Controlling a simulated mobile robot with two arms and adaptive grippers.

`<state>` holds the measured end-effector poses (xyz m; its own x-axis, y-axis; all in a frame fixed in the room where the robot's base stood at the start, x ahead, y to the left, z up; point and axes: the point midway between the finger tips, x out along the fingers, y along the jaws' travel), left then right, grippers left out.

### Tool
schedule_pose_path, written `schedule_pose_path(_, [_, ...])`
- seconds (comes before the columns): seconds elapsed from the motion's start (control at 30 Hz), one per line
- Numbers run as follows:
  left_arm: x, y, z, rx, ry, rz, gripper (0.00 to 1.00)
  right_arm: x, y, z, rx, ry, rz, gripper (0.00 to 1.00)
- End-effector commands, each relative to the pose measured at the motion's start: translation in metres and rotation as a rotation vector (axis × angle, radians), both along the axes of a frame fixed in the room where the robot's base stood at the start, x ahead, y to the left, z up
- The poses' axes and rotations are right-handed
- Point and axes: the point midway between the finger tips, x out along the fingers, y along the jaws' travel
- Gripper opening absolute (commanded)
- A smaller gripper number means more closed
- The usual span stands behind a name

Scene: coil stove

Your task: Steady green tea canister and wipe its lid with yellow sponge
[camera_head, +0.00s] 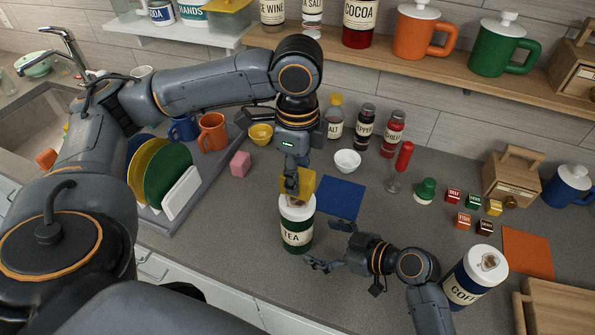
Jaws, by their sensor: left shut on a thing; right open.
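The green tea canister (297,238) stands upright on the grey counter, with a white lid (293,209) and a cream "TEA" label. My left gripper (291,184) points down over the lid and is shut on the yellow sponge (305,183). The sponge appears at the lid's back edge; whether it touches the lid I cannot tell. The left fingers hide part of the sponge. My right gripper (330,246) is open and low, to the right of the canister, with its fingers toward it. Whether a finger touches the canister is unclear.
A blue mat (340,198) lies right behind the canister. A coffee canister (469,280) stands at the lower right. A white bowl (347,161), a red-handled tool (399,170) and spice bottles stand behind. A dish rack with plates (168,176) is on the left.

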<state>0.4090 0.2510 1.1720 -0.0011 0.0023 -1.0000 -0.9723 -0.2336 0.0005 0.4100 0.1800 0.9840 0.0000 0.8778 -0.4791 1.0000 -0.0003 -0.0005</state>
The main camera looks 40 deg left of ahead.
Motion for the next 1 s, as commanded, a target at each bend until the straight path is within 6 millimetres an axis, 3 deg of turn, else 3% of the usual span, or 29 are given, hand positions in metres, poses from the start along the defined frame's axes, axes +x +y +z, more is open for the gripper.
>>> schedule_pose_path(0.4, [0.000, 0.000, 0.000, 0.000, 0.000, 0.000, 0.11, 0.000, 0.050, -0.027, 0.000, 0.001, 0.000, 0.89])
schedule_pose_path(0.9, [0.000, 0.000, 0.000, 0.000, 0.000, 0.000, 0.11, 0.000, 0.061, -0.033, 0.000, 0.000, 0.000, 0.89])
schedule_pose_path(1.0, [0.000, 0.000, 0.000, 0.000, 0.000, 0.000, 0.11, 0.000, 0.060, -0.033, 0.000, 0.000, 0.000, 0.71])
